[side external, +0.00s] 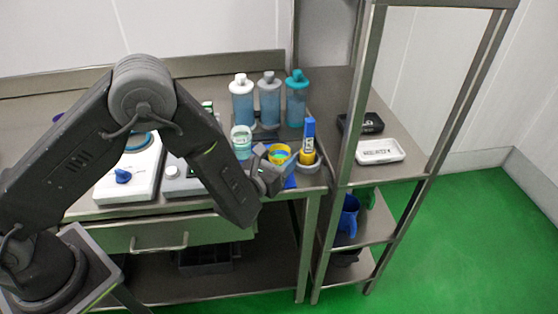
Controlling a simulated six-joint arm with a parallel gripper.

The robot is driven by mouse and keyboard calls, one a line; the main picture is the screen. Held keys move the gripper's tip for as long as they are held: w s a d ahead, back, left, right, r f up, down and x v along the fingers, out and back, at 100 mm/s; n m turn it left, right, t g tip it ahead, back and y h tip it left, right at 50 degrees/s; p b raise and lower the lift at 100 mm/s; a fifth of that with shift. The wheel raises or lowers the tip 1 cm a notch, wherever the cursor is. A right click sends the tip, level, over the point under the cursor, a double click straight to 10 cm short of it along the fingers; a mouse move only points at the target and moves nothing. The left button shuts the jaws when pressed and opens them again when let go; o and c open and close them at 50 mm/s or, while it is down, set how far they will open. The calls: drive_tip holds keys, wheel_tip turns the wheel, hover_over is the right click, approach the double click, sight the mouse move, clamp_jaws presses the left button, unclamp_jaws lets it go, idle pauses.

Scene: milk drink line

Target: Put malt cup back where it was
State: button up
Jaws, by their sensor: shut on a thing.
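A small yellow cup with a teal inside (279,155), which I take to be the malt cup, is upright at the front right of the steel bench. My gripper (275,170) is shut on it from the left and front. The gripper and wrist hide much of the cup's lower part, so I cannot tell whether it touches the surface below. A bit of a blue pad (290,182) shows just below and right of the gripper.
A clear teal cup (241,142) stands close on the left. A blue-and-yellow tube (308,138) stands in a grey round holder (310,165) close on the right. Three capped bottles (269,100) stand behind. A white tray (380,151) lies on the right shelf.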

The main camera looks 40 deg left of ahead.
drive_tip(key=shift+f, duration=0.3)
drive_tip(key=o, duration=1.1)
drive_tip(key=shift+r, duration=0.15)
drive_tip(key=s, duration=1.2)
